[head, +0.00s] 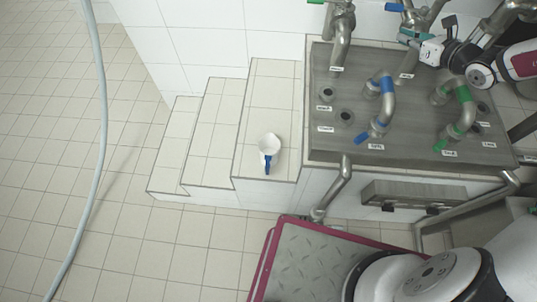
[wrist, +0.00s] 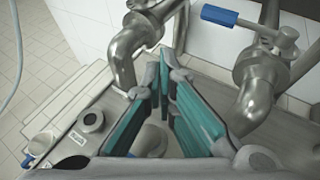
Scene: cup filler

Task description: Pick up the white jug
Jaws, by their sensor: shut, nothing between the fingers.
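The white jug (head: 269,144) stands on the top tiled step, left of the metal console. Its blue handle (head: 267,166) points toward the bottom of the head view. The jug does not show in the wrist view. My gripper (head: 404,38) is at the upper right of the head view, over the back of the console among the pipes, far to the right of the jug. In the wrist view the teal finger pads of my gripper (wrist: 168,62) come together at the tips, with nothing held between them.
The metal console (head: 330,140) carries pipes, a blue-handled valve (head: 386,85) and a green-handled valve (head: 464,95). A thick pipe (wrist: 140,42) and a blue lever (wrist: 219,15) are close to my fingers. A hose (head: 101,100) hangs at left. The tiled steps (head: 205,135) are otherwise clear.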

